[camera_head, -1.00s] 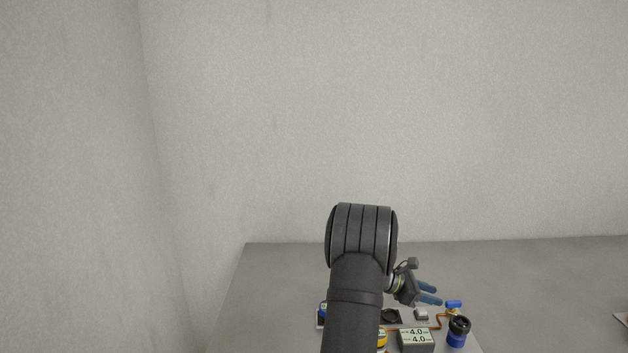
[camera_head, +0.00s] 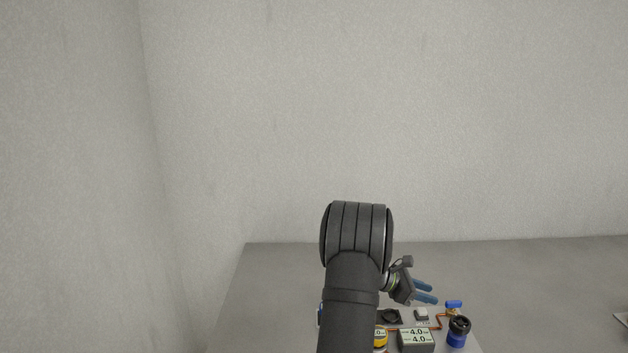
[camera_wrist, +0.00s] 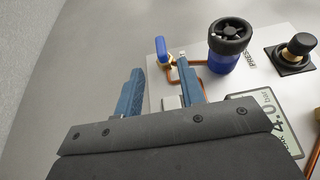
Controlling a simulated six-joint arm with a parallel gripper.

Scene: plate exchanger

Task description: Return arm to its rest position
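My gripper (camera_head: 428,292) has two blue fingers and hangs above the plate exchanger board, right of my dark arm in the head view. In the wrist view its fingers (camera_wrist: 160,92) stand apart with nothing held between them. The white board (camera_wrist: 152,99) carries a blue-handled valve (camera_head: 454,306), a blue canister with a black slotted cap (camera_head: 458,332) and a display reading 4.0 (camera_head: 416,339). The valve also shows in the wrist view (camera_wrist: 161,48), just beyond the fingers. My arm hides part of the board in the head view.
A black knob on a square base (camera_wrist: 297,47) and copper pipes (camera_wrist: 205,63) stand on the board. The grey table (camera_head: 270,280) is clear on the left and beyond the board. A plain wall (camera_head: 380,120) rises behind. A pale item (camera_head: 622,318) lies at the right edge.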

